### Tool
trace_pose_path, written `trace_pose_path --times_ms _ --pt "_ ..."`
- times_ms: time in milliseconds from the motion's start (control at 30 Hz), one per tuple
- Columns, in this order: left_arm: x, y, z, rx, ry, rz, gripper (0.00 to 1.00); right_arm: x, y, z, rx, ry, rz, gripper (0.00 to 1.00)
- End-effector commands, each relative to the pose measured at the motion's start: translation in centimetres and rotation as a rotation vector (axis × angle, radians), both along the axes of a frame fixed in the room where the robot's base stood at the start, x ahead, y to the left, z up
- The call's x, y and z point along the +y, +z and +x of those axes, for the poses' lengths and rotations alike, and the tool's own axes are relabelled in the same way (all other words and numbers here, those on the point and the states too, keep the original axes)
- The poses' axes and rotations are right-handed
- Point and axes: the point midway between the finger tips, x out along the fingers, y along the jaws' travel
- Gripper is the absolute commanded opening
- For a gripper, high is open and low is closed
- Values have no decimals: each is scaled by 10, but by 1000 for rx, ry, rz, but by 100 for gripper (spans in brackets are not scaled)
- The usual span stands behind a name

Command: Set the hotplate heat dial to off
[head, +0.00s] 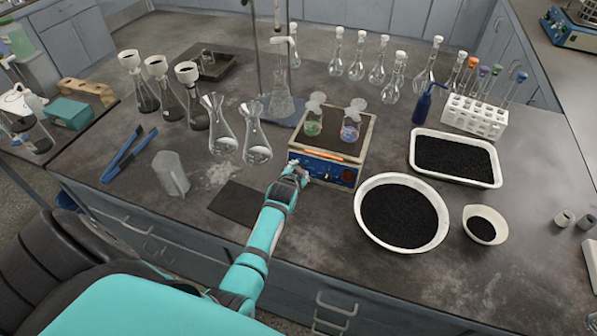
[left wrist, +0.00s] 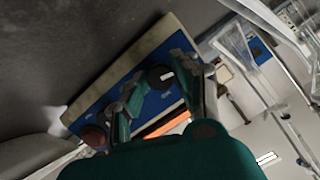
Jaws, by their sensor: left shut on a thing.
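The hotplate (head: 326,170) stands near the bench's front edge, with a blue front panel and an orange lit strip. In the left wrist view its blue panel (left wrist: 151,103) is close and tilted. A black dial with a white mark (left wrist: 160,77) sits between the fingertips of my left gripper (left wrist: 158,80). I take the gripper to be shut on this dial. A dark reddish knob (left wrist: 94,136) is at the panel's other end. In the head view my left gripper (head: 296,172) is at the panel's left part and hides the dial. I cannot read the dial's setting. My right gripper is not in view.
Two small flasks, one green (head: 313,122) and one blue (head: 350,126), stand on the hotplate. Clear flasks (head: 257,150) stand left of it. A round pan of black grains (head: 440,238) is close on the right. A dark mat (head: 237,204) lies front left.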

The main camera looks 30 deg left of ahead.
Motion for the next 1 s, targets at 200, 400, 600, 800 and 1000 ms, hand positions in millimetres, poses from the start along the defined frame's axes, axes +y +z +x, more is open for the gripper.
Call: trace_pose_path --times_ms 200,400,600,800,1000 --pt "0 -1 -1 3 1 -3 51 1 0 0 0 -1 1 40" --pt "0 -1 0 1 0 -1 51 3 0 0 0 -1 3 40" --pt "-3 3 -7 0 0 0 51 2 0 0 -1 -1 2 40" --pt "-11 18 -31 0 0 0 51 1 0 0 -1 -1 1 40" --pt "-23 38 -63 2 0 -1 51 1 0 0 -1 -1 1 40"
